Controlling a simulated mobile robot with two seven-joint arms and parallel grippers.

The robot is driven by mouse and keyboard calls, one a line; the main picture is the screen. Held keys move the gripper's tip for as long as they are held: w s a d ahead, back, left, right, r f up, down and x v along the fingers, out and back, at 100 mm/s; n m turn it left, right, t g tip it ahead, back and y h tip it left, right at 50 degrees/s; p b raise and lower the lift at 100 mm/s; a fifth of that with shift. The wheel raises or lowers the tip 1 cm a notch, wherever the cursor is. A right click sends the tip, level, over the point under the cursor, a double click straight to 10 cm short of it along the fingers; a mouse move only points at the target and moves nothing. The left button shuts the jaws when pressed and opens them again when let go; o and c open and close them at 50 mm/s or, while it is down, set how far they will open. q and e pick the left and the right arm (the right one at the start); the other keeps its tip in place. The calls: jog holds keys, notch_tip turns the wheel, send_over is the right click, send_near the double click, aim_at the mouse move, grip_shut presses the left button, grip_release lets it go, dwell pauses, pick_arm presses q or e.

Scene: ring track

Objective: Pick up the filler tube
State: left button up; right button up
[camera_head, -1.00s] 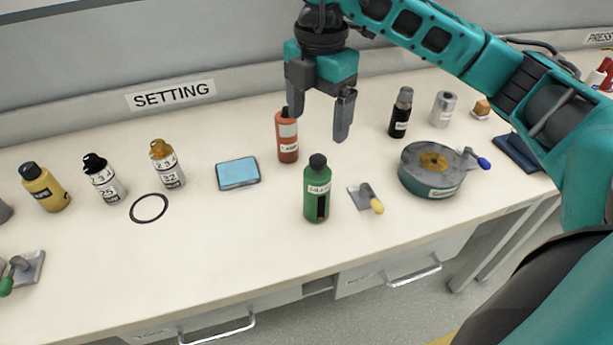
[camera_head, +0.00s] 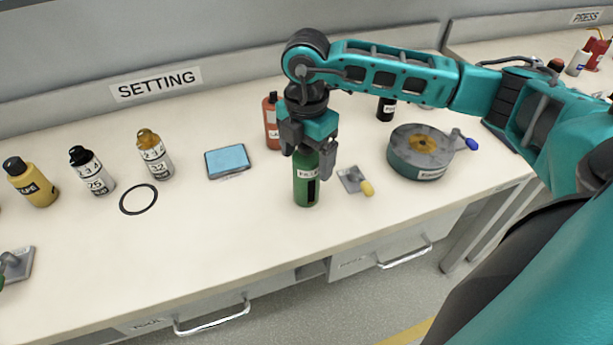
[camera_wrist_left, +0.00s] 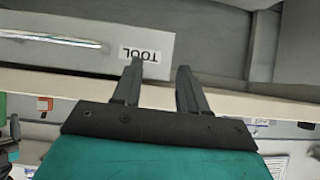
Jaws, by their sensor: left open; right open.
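A green bottle (camera_head: 306,188) with a pale label stands upright on the bench in the head view. It looks like the filler tube, though its label is only partly readable. My right gripper (camera_head: 308,167) points down over it, open, with its fingers on either side of the bottle's upper part. The gripper hides the bottle's cap, and I cannot tell whether the fingers touch it. My left gripper (camera_wrist_left: 160,66) shows only in the left wrist view, open and empty, in front of a drawer marked TOOL (camera_wrist_left: 85,45).
An orange-red bottle (camera_head: 271,128) stands close behind the gripper. A blue pad (camera_head: 228,160), black ring (camera_head: 138,199) and several bottles are left. The front bench strip is clear.

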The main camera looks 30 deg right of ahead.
jog(key=shift+f, duration=0.1)
grip_shut()
dwell(0.8)
